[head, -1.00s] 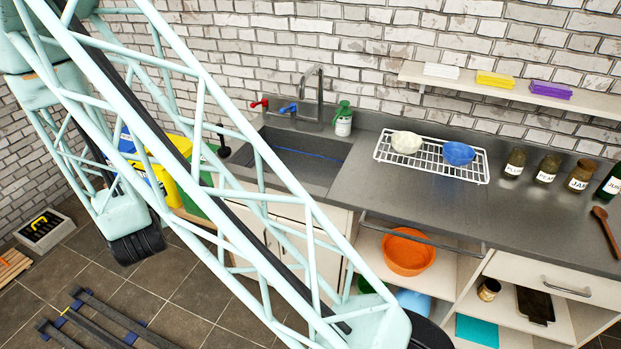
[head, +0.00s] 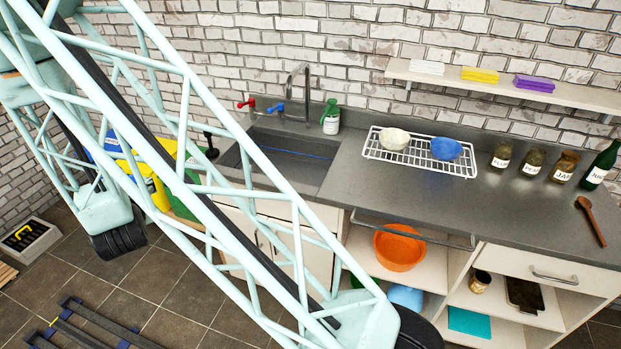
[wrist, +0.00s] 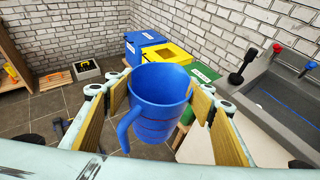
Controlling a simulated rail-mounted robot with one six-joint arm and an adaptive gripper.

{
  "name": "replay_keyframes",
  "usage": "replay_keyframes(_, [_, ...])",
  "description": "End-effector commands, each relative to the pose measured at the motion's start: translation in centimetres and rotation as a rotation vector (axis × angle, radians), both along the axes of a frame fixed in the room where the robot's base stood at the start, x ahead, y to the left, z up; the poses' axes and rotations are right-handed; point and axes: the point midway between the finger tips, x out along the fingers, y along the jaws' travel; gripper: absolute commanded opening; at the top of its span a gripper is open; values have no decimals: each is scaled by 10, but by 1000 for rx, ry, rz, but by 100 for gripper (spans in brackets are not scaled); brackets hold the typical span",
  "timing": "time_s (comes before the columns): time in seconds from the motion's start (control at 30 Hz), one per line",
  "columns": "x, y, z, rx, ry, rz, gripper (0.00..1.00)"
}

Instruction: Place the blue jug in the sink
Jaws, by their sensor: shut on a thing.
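The blue jug (wrist: 160,92) is upright between the jaws of my gripper (wrist: 163,108) in the wrist view. The gripper is shut on it, with a padded finger on each side. The jug's handle points toward the lower left, and its open top faces up. The grey sink (head: 312,172) is set in the counter in the head view, partly hidden by my arm. In the wrist view the sink (wrist: 265,117) lies to the right of the jug, apart from it. The gripper and jug do not show in the head view.
A tap (head: 296,95) and a green-topped bottle (head: 331,120) stand behind the sink. A white rack (head: 405,168) with two bowls is to its right. A black plunger (wrist: 243,64) stands at the sink's left. Coloured bins (wrist: 173,52) stand beyond the jug.

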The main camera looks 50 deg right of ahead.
Motion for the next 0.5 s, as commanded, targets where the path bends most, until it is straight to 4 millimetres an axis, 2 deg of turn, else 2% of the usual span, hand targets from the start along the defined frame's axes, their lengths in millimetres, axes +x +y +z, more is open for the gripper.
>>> replay_keyframes(0.27, [34, -88, 9, 1, -3, -189, 31])
replay_keyframes(0.5, [50, -182, 15, 1, -3, -395, 31])
